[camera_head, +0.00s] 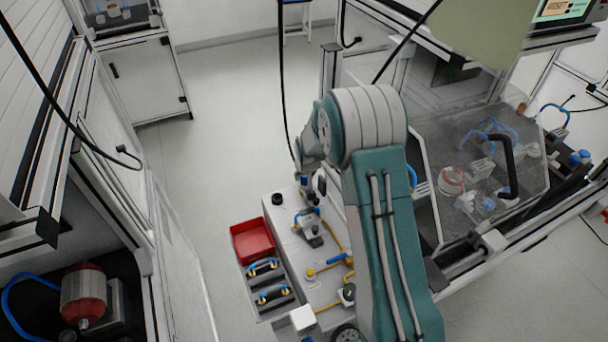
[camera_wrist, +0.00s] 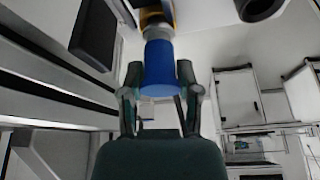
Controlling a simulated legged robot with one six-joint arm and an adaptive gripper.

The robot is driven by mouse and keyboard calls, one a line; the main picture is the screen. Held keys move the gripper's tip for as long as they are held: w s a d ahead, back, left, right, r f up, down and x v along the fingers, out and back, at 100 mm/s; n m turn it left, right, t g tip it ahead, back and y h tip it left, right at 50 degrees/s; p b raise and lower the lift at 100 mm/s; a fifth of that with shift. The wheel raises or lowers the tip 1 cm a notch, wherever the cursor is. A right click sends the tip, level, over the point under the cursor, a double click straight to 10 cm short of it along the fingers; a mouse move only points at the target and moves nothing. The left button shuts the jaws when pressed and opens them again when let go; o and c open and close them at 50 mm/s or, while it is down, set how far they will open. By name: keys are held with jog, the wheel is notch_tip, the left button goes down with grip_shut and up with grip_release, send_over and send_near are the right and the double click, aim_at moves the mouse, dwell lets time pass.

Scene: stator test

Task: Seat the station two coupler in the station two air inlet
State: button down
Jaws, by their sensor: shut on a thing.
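In the wrist view, my gripper (camera_wrist: 161,92) is shut on a blue cylindrical coupler (camera_wrist: 161,72), with one finger on each side of it. The coupler's far end is pale grey-blue. Just beyond that end is a dark fitting with a yellow band (camera_wrist: 156,16); the two overlap in the picture, and I cannot tell whether they touch or are joined. I cannot tell for sure whether this fitting is the station two air inlet. In the head view, my teal arm covers much of the work area, and the coupler cannot be made out.
A pale bench top (camera_head: 295,232) carries several small fittings and yellow hoses. A red bin (camera_head: 252,240) and blue-handled parts (camera_head: 272,293) lie along its left side. A clear-walled enclosure (camera_head: 437,215) stands on the right. Open floor (camera_head: 215,150) lies beyond the bench.

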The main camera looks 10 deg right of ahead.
jog(key=shift+f, duration=0.25)
jog(key=shift+c, duration=1.2)
grip_release()
jog(key=v, duration=1.1)
jog(key=shift+s+r, duration=0.15)
jog(key=shift+r, duration=0.25)
